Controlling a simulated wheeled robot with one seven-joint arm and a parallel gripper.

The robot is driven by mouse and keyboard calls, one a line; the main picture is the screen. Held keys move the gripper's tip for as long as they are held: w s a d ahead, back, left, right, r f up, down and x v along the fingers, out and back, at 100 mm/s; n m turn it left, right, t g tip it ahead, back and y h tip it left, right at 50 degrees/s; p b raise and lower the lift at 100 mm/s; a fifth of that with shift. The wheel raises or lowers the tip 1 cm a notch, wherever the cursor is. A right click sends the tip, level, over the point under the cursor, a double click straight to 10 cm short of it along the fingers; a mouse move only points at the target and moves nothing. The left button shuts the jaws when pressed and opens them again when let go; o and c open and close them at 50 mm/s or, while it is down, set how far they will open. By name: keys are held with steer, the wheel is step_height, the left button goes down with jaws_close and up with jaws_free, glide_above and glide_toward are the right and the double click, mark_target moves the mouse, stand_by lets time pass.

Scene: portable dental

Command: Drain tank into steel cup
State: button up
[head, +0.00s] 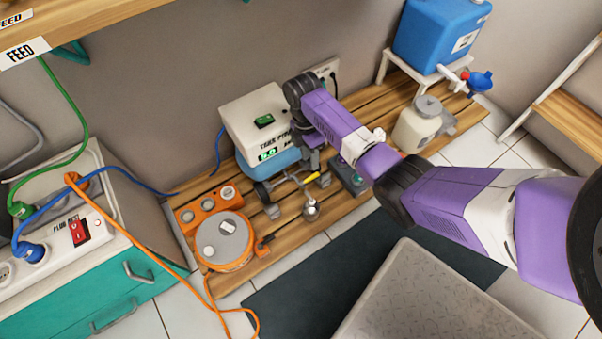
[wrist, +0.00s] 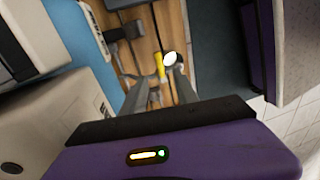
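A white-topped unit with a blue lower part (head: 270,163) stands on the slatted wood; I cannot tell if this is the tank. A yellow handle (head: 312,179) sticks out low in front of it. A small shiny metal vessel (head: 311,209), possibly the steel cup, stands on the slats just below the handle. My gripper (head: 311,160) points down beside the unit, close to the handle. In the wrist view, my gripper (wrist: 166,76) has its two fingers apart, with the yellow handle (wrist: 160,68) just beyond their tips. A bright round top (wrist: 171,58) shows beside it.
An orange device with a round grey lid (head: 223,240) sits to the left. A cream jar (head: 416,125) and a blue container (head: 440,35) with a red tap are at right. A grey box (head: 430,300) stands in front. Blue and orange cables cross at left.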

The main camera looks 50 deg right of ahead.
mark_target(313, 175)
steer(key=f+b, duration=0.1)
steer(key=f, duration=0.1)
steer(key=s+f+b, duration=0.1)
steer(key=f, duration=0.2)
steer(key=f+b, duration=0.2)
steer(key=shift+s+f, duration=0.2)
steer(key=shift+f, duration=0.1)
jaws_close()
